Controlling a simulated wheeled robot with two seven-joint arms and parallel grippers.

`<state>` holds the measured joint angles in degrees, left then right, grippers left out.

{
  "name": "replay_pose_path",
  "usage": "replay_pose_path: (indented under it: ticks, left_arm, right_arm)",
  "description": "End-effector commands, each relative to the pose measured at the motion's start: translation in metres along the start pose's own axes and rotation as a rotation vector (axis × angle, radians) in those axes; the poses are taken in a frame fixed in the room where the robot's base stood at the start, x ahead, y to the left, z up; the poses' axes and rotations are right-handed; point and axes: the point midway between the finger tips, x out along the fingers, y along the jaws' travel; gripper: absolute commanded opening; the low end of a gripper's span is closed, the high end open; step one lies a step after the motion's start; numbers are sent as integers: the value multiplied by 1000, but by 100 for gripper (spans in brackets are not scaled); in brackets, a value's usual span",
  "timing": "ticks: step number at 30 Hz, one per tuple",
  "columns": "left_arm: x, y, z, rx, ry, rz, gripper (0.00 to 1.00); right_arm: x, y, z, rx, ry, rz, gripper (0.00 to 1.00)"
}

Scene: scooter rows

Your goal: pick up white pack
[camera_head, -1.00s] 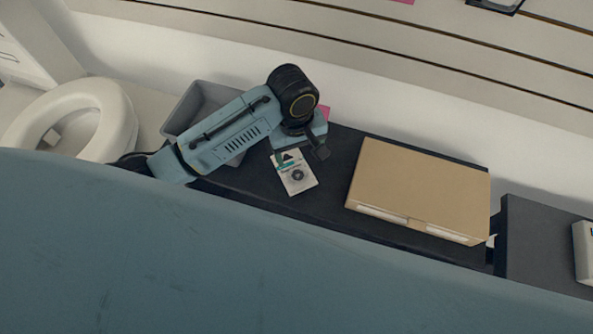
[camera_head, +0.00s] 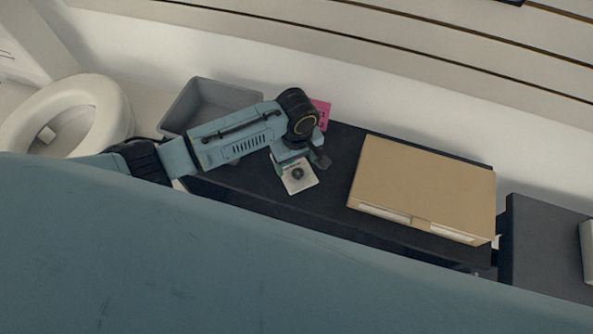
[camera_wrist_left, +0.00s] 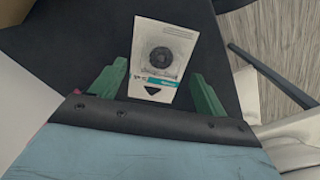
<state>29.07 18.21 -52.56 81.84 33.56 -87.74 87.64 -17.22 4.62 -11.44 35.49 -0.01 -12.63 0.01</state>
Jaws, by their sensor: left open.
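The white pack (camera_head: 299,178), with a round dark picture and a teal band, lies on the dark table top (camera_head: 328,188). In the left wrist view the pack (camera_wrist_left: 187,45) is seen from above, its lower part showing between the two green fingers. My left gripper (camera_head: 299,161) is open and empty, over the pack's far end, and hides part of it in the head view. In the left wrist view my left gripper (camera_wrist_left: 160,80) has a finger on each side of the pack. I cannot tell how high the fingertips are above the table. My right gripper is not in view.
A tan box (camera_head: 425,185) stands on the table to the right of the pack. A grey bin (camera_head: 215,98) is behind my left arm, and a pink card (camera_head: 321,112) is behind the gripper. A white ring-shaped object (camera_head: 115,105) is at the left.

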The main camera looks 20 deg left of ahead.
Motion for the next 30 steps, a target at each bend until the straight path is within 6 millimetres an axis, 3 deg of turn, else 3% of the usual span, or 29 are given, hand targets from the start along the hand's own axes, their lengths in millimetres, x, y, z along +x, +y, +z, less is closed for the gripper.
replay_pose_path:
  ticks: [4,13,24,30]
  left_arm:
    - [21,0,-1,0,1,-1,75]
    - [25,0,0,1,1,1,75]
    - [25,0,0,1,1,1,27]
    - [25,0,0,1,1,1,25]
  right_arm:
    - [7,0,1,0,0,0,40]
    - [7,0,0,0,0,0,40]
    - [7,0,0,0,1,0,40]
    - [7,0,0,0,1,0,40]
